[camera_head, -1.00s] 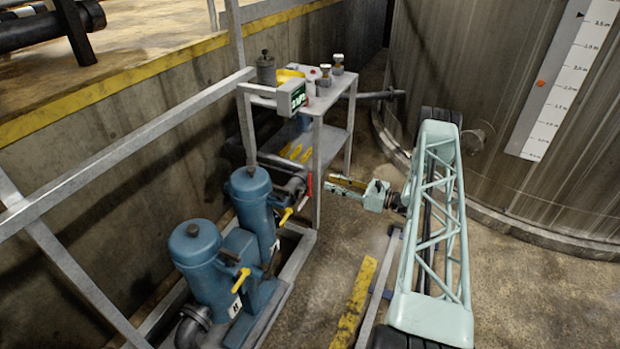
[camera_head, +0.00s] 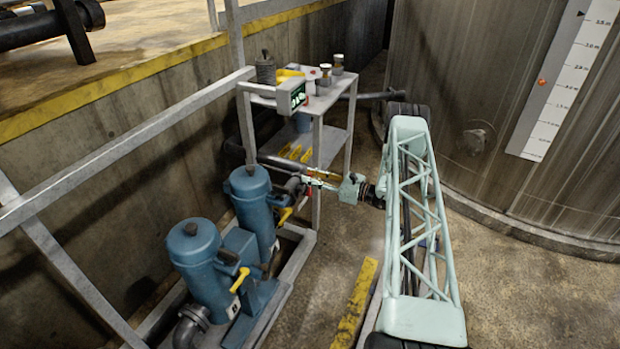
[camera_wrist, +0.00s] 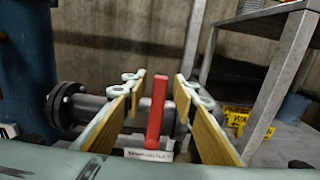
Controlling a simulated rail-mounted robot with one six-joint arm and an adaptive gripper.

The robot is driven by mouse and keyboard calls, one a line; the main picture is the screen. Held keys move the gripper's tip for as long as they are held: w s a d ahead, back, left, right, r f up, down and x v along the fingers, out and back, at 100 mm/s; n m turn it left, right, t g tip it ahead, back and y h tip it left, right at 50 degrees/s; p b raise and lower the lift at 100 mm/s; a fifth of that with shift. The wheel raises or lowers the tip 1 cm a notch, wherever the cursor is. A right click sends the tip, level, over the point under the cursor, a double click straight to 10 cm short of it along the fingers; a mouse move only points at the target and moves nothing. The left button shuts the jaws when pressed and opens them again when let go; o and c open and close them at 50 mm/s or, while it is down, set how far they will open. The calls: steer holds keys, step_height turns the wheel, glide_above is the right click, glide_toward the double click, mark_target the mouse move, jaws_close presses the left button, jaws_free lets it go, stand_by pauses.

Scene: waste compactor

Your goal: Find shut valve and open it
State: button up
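The valve's red handle (camera_wrist: 157,105) stands upright in the wrist view, in front of a dark flanged pipe (camera_wrist: 90,108). A small white label (camera_wrist: 148,154) shows at its lower end. My gripper (camera_wrist: 161,84) is open, with one yellow-padded finger on each side of the red handle and a visible gap on both sides. In the head view my gripper (camera_head: 318,180) reaches left to the pipe beside the blue pumps and hides most of the red handle. Two yellow handles (camera_head: 285,215) (camera_head: 240,279) sit on the blue pumps.
Two blue pumps (camera_head: 252,205) (camera_head: 197,262) stand left of my gripper. A grey metal table (camera_head: 318,105) with a small display box (camera_head: 292,95) stands behind it. A large tank (camera_head: 460,60) is at the right. Grey railings cross the left side.

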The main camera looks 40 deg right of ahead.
steer(key=shift+w, duration=0.15)
steer(key=shift+c, duration=0.6)
jaws_close()
steer(key=shift+a, duration=0.1)
